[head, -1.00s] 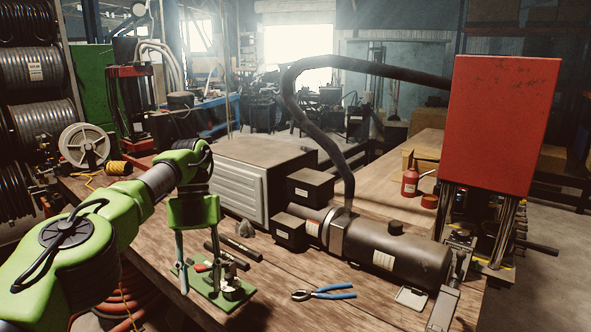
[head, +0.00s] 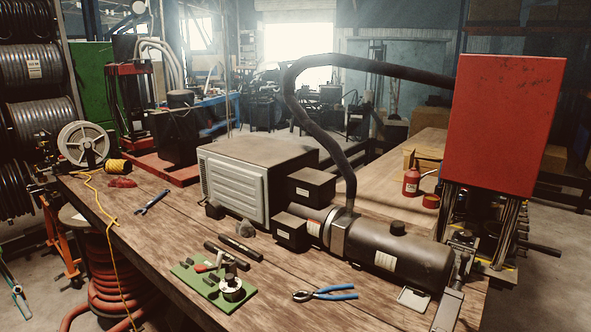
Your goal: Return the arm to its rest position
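Neither of my grippers can be made out in the head view, and no green arm link shows over the bench. The wooden workbench (head: 330,262) lies open to view. The red crimper (head: 502,125) stands at the right. A grey-blue thing (head: 16,291) shows at the lower left edge, low and apart from the bench; I cannot tell what it is.
Blue-handled pliers (head: 330,292), a wrench (head: 152,202) and dark rods (head: 240,248) lie on the bench. A dark cylinder (head: 400,255) and a grey metal box (head: 235,185) stand behind them. A yellow cord (head: 105,212) hangs over the left edge.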

